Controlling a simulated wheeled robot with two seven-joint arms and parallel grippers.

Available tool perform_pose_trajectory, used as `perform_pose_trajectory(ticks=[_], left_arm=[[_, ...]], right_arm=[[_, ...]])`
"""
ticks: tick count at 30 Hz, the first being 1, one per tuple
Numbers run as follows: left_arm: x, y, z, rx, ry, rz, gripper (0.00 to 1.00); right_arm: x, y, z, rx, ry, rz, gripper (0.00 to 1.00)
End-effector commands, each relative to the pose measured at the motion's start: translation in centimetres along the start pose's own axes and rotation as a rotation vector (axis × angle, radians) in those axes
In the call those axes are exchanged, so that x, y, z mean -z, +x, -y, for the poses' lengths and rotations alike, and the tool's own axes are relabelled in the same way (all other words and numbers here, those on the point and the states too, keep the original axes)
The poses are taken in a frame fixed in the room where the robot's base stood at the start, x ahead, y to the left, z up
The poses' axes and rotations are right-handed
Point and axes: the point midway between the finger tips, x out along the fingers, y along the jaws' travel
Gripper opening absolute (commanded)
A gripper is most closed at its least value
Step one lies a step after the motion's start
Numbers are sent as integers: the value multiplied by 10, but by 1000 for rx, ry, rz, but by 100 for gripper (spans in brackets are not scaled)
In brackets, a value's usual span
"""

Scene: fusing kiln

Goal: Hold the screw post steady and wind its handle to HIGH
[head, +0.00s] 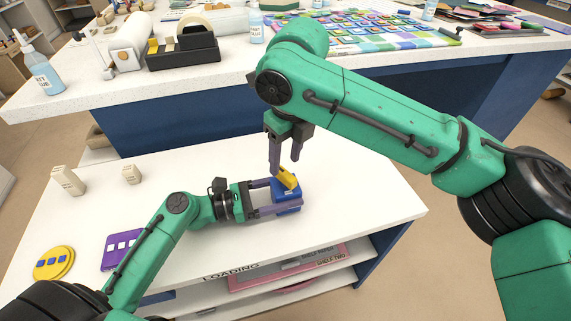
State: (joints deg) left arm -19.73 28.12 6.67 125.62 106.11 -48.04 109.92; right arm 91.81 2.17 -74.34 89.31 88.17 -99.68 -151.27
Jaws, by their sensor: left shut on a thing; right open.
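The screw post has a blue base (287,199) standing on the white bench, with a yellow handle (289,178) on top. My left gripper (284,196) comes in from the left, low over the bench, and is shut on the blue base, one finger on each side. My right gripper (284,160) points down from above, open, with its fingers just above and around the upper part of the yellow handle. I cannot tell whether they touch it. Any HIGH marking is too small to read or hidden.
On the white bench (350,200) are a yellow disc (53,263), a purple plate (121,249) and two small beige blocks (68,181) (131,174). A shelf (300,280) lies below its front edge. The back counter (230,70) holds a tape dispenser (184,50) and bottles. The bench's right side is clear.

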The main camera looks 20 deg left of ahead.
Motion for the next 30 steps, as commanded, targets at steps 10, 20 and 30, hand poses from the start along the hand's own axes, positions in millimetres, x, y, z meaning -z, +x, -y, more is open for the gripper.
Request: perform_pose_trajectory(ticks=[10, 20, 30], left_arm=[[0, 0, 0, 0, 0, 0, 21], [0, 0, 0, 0, 0, 0, 21], [0, 0, 0, 0, 0, 0, 21]], right_arm=[[0, -2, 0, -1, 0, 0, 89], [0, -5, 0, -1, 1, 0, 89], [-1, -82, 0, 0, 0, 3, 89]])
